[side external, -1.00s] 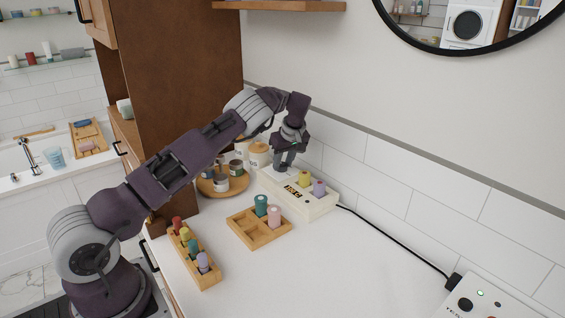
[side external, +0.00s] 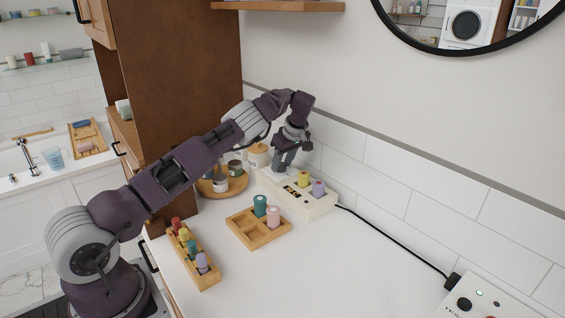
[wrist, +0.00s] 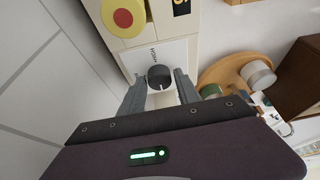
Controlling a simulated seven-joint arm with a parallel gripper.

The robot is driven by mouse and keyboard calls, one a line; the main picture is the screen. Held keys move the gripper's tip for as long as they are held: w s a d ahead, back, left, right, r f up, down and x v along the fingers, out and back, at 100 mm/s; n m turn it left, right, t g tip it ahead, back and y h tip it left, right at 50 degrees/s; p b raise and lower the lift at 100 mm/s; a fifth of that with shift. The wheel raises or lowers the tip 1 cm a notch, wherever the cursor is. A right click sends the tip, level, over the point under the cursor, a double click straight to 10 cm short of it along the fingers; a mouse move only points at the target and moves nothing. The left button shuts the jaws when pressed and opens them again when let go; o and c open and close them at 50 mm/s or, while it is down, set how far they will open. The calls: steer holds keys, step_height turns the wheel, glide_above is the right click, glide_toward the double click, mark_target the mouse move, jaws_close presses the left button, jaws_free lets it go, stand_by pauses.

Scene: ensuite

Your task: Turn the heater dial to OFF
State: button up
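The heater (side external: 322,209) is a cream box on the counter near the wall, with a small dark display and a yellow and a purple roller in it. Its dark round dial (wrist: 159,77) sits on a white panel in the wrist view. A white pointer line on the dial points toward the bottom of the picture. My gripper (wrist: 160,84) is open, with one finger on each side of the dial and a gap showing on both sides. In the side view my gripper (side external: 284,164) is over the heater's far end and hides the dial.
A round wooden tray (side external: 236,187) with tins stands left of the heater. A wooden box (side external: 247,231) with two rollers and a narrow rack (side external: 207,279) of rollers are in front. A black cable (side external: 400,238) runs right. The right counter is mostly clear.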

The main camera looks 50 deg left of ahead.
steer(key=shift+o, duration=0.8)
steer(key=s+d+r+m+t+h, duration=0.1)
steer(key=s+d+r, duration=0.2)
steer(key=r, duration=0.7)
steer(key=s+d+r+m+t+h, duration=0.1)
steer(key=s+d+r, duration=0.15)
steer(key=r, duration=0.75)
steer(key=s+d+r+m+t+h, duration=0.1)
steer(key=s+d+r+m+h, duration=0.15)
steer(key=s+d+r, duration=0.5)
steer(key=s+d+r+m+t, duration=0.1)
steer(key=s+d+m, duration=0.5)
steer(key=s+d, duration=0.5)
steer(key=s+d+f+m, duration=0.2)
steer(key=s+f+m, duration=0.1)
steer(key=s, duration=0.5)
steer(key=s+d+f+m+t, duration=0.1)
steer(key=s+d+f+m, duration=0.2)
steer(key=s, duration=0.6)
steer(key=shift+f+m+t, duration=0.3)
steer(key=shift+f+m, duration=0.15)
steer(key=shift+m, duration=0.4)
